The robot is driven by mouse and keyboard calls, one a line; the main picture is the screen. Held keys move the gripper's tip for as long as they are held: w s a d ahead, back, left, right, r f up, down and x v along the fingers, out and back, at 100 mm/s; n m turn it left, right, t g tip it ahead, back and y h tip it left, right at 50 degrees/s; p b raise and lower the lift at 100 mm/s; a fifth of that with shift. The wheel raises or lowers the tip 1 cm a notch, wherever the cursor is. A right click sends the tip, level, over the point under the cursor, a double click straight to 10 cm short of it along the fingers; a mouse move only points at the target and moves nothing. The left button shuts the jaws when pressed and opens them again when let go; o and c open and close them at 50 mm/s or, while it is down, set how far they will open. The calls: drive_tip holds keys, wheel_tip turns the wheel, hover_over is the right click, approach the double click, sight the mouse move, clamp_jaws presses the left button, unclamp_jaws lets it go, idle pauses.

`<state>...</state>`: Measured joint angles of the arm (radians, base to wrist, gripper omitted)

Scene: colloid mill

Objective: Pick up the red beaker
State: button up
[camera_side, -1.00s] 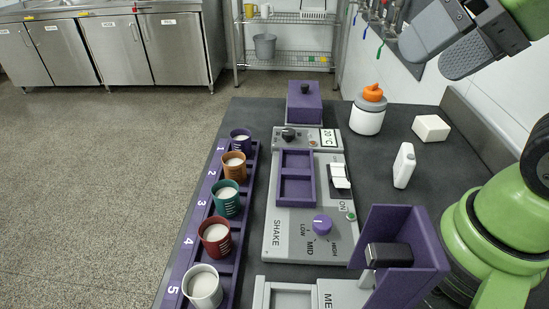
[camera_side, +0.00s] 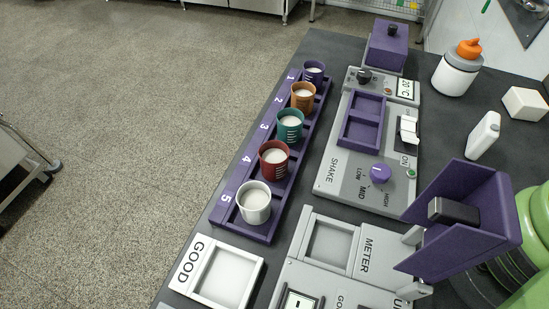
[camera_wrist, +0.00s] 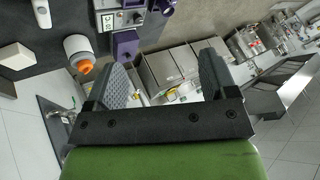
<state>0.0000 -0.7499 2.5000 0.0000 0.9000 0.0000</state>
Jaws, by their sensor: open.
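The red beaker (camera_side: 271,169) stands upright in the purple rack (camera_side: 262,231), at the place marked 4. It has white contents. A green beaker (camera_side: 288,134) stands behind it and a white beaker (camera_side: 254,212) in front of it. An orange beaker (camera_side: 302,104) and a purple beaker (camera_side: 315,80) stand farther back. My gripper (camera_wrist: 164,72) shows in the wrist view with its two grey fingers wide apart and nothing between them. It is out of the side view. The wrist view does not show the red beaker.
Right of the rack are the shake machine (camera_side: 338,170), a purple lidded box (camera_side: 377,57) and the meter (camera_side: 288,280). A white tray marked GOOD (camera_side: 256,272) is in front.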

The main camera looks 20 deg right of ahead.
drive_tip(key=shift+o, duration=0.2)
drive_tip(key=g+h, duration=0.2)
drive_tip(key=g, duration=0.5)
hover_over(274, 159)
drive_tip(key=s, duration=0.2)
wheel_tip(274, 159, down, 19)
drive_tip(key=f, duration=0.4)
drive_tip(key=shift+w+a+f, duration=0.1)
drive_tip(key=shift+a+f, duration=0.3)
wheel_tip(274, 159, down, 6)
drive_tip(key=shift+r, duration=0.15)
drive_tip(key=shift+c, duration=0.2)
